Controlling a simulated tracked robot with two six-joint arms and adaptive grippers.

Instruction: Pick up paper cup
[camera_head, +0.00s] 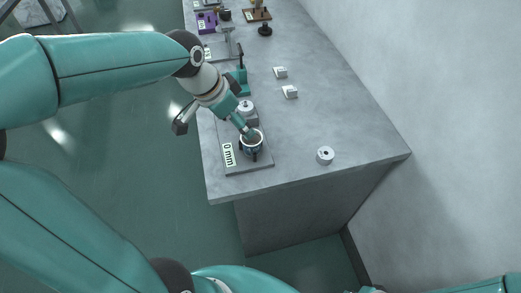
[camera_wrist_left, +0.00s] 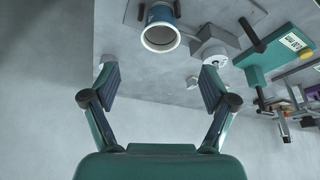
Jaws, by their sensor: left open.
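A round, open-mouthed cup shape with a pale rim (camera_head: 252,143) stands on the plate marked "0 mm" (camera_head: 228,155) near the counter's front end. In the left wrist view, the cup (camera_wrist_left: 160,37) shows a white rim and a blue-teal outside, beyond and between my fingers. My left gripper (camera_wrist_left: 157,75) is open, its two fingers spread wide, with nothing between the tips. In the head view my left gripper (camera_head: 246,132) reaches down from the upper left at the cup and partly covers it. Whether it touches the cup cannot be told. My right gripper is not in view.
Two small light blocks (camera_head: 289,92) lie farther back. A teal stand (camera_head: 241,80) and a purple device (camera_head: 206,21) line the left edge. The counter's right middle is clear; a wall is beyond.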

